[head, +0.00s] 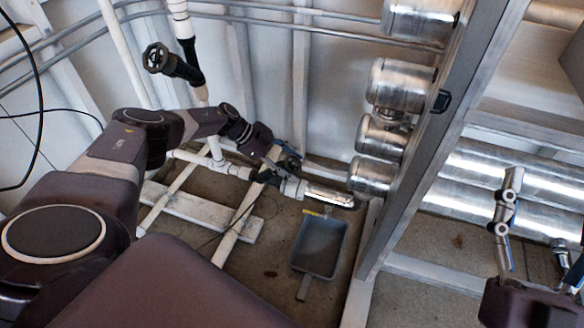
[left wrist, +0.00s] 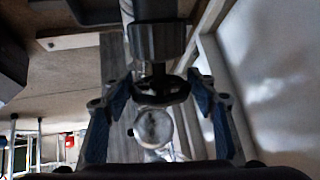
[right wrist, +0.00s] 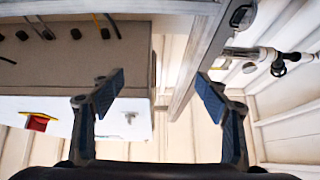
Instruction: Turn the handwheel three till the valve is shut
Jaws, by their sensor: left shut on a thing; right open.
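A small dark handwheel (head: 290,163) sits on the low white pipe run near the floor; no number is readable on it. In the left wrist view the dark wheel (left wrist: 168,90) lies between my left fingers, below a black valve body (left wrist: 156,40). My left gripper (head: 277,158) is at this wheel and shut on it; its blue-padded fingers (left wrist: 160,95) are on both sides of the rim. The exact contact is dark and partly hidden. My right gripper (right wrist: 160,85) is open and empty, away from the wheel; part of it shows at the head view's lower right.
Another black handwheel (head: 157,58) is on the pipe at upper left. A grey tray (head: 320,246) is on the floor right of the wheel. Several steel cylinders (head: 400,85) and a metal frame post (head: 440,140) stand to the right. A panel (right wrist: 70,65) is near my right gripper.

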